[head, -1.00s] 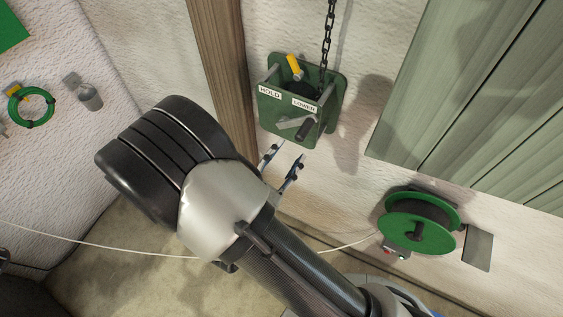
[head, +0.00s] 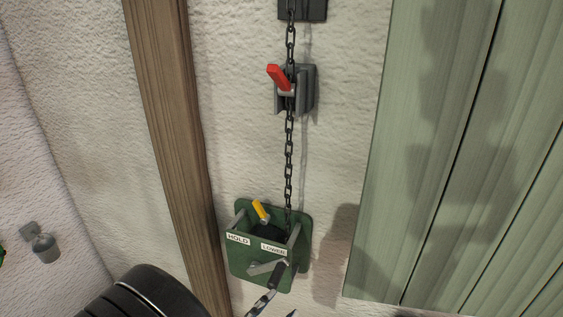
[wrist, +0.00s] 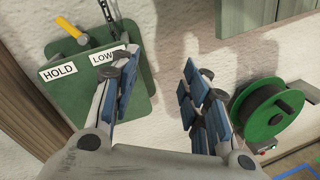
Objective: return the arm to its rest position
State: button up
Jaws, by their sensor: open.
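My gripper (wrist: 155,85) is open and empty, with its blue-padded fingers spread apart in the wrist view. I see no contact between gripper and winch.
A chain (head: 289,150) runs up the wall past a grey bracket (head: 307,88) with a red lever (head: 278,77). A wooden post (head: 175,130) stands left, green boards (head: 440,150) right. A green reel (wrist: 268,114) is right of my fingers.

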jog(key=s+d+r+m+g+h+b, duration=0.15)
jog(key=s+d+m+g, duration=0.25)
jog(key=d+m+g, duration=0.4)
jog(key=s+d+m+g+h+b, duration=0.1)
jog(key=s+d+m+g+b, duration=0.3)
jog(key=d, duration=0.7)
jog(key=s+a+r+m+t+y+b, duration=0.1)
jog(key=s+m+y+b, duration=0.4)
jog(key=m+y, duration=0.6)
jog(key=shift+s+a+m+t, duration=0.4)
jog(key=shift+s+a+m, duration=0.4)
jog(key=shift+s+a, duration=0.1)
